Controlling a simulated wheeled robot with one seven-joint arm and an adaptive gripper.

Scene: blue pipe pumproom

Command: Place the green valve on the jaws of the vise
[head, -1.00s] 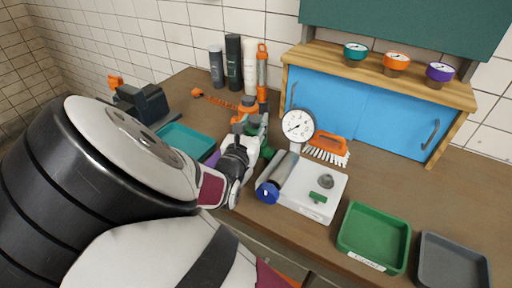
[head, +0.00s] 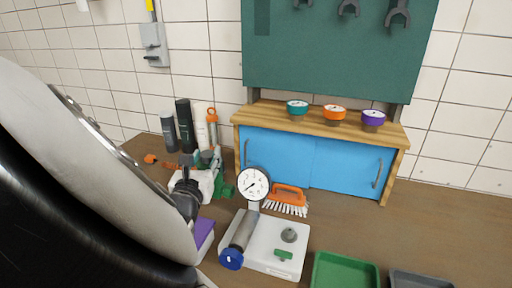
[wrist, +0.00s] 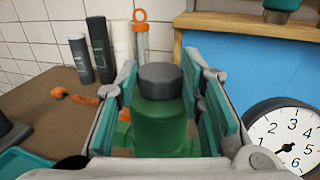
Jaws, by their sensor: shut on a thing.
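The green valve (wrist: 160,128) has a dark grey cap and stands upright between the teal pads of my gripper (wrist: 163,85) in the wrist view. My gripper is shut on it. In the head view my gripper (head: 207,160) is above the left part of the bench, with green showing beside it; the valve is mostly hidden by the fingers there. The vise is not clearly visible now: my arm covers the left side of the head view. A dark shape at the wrist view's left edge may be part of it, but I cannot tell.
A dial gauge (head: 253,184), an orange brush (head: 289,199) and a white block (head: 285,258) with a blue-ended roller are to the right. Bottles (head: 186,125) stand behind. A blue cabinet (head: 282,158) is at the back. A green tray (head: 345,272) is at front right.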

